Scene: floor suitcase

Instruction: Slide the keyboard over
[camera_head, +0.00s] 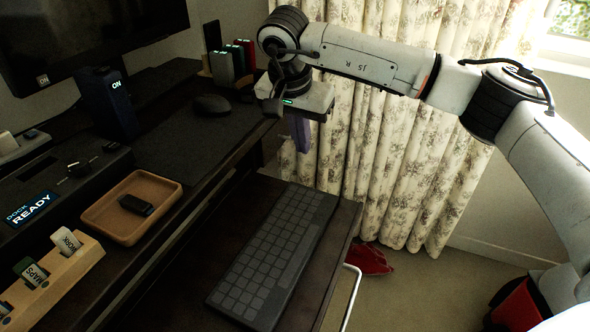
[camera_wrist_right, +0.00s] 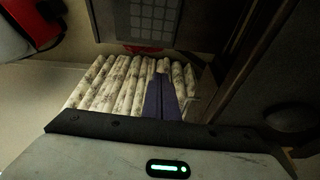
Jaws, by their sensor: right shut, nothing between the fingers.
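The dark keyboard (camera_head: 272,257) with grey keys lies on a dark pull-out tray (camera_head: 334,238) below the desk top. Its near end points toward the bottom of the head view. Part of it also shows at the top of the right wrist view (camera_wrist_right: 154,18). My right gripper (camera_head: 302,138) hangs beyond the far end of the keyboard, in front of the curtain, apart from it. Its purple-grey fingers are shut and empty, and they also show in the right wrist view (camera_wrist_right: 162,98). My left gripper is not in view.
On the desk stand a wooden tray (camera_head: 108,228) with a small black stick, a mouse (camera_head: 212,104), a dock (camera_head: 40,200) and a wooden holder (camera_head: 62,285). A monitor (camera_head: 90,35) stands behind. A curtain (camera_head: 400,140) hangs at the back, with a red item (camera_head: 370,260) on the floor.

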